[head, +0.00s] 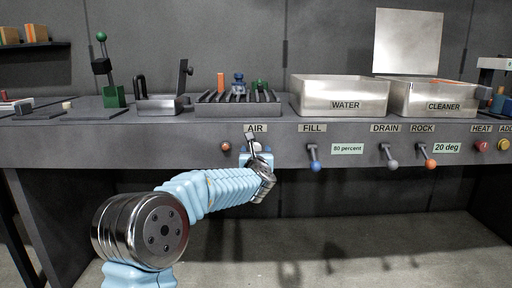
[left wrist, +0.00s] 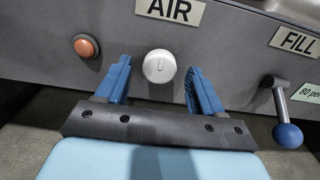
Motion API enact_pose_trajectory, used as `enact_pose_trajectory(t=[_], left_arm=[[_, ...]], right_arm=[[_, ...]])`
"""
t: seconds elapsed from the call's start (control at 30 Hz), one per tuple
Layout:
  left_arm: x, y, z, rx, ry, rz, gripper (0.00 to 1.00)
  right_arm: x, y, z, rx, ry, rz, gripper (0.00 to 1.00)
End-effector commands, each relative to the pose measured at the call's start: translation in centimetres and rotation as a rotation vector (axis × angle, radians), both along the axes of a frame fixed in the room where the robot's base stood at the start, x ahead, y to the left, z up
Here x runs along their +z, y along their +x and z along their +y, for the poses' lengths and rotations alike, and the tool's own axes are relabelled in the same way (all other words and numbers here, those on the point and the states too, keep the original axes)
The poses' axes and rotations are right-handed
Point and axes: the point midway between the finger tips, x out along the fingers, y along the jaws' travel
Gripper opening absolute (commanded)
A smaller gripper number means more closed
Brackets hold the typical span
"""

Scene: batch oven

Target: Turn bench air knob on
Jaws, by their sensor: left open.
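The air knob (left wrist: 159,66) is a round white knob with a short mark line on its face, on the bench front below the AIR label (left wrist: 170,9). In the left wrist view my left gripper (left wrist: 158,75) is open, with one blue finger on each side of the knob and visible gaps between. I cannot tell how deep the fingers reach around it. My right gripper is not in view.
An orange button or lamp (left wrist: 86,46) sits left of the knob. The blue-ended FILL lever (left wrist: 287,134) hangs to the right. Farther right are the DRAIN lever (head: 391,160) and ROCK lever (head: 430,161).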

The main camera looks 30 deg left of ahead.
Motion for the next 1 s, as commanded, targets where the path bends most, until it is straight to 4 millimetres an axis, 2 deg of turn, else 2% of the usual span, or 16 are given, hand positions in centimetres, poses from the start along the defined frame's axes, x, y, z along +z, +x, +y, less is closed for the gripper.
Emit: enact_pose_trajectory(t=[0.2,0.5,0.83,1.0], left_arm=[[0.1,1.7,1.0,-0.001,0.001,0.001,0.67],[-0.1,1.9,1.1,-0.001,0.000,0.001,0.66],[0.0,1.8,1.1,-0.001,0.001,0.001,0.15],[-0.1,1.8,1.1,-0.001,0.007,0.004,0.14]], right_arm=[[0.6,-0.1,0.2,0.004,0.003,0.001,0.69],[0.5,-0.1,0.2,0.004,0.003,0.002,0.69],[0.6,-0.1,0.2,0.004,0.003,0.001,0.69],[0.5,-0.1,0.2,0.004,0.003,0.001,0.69]])
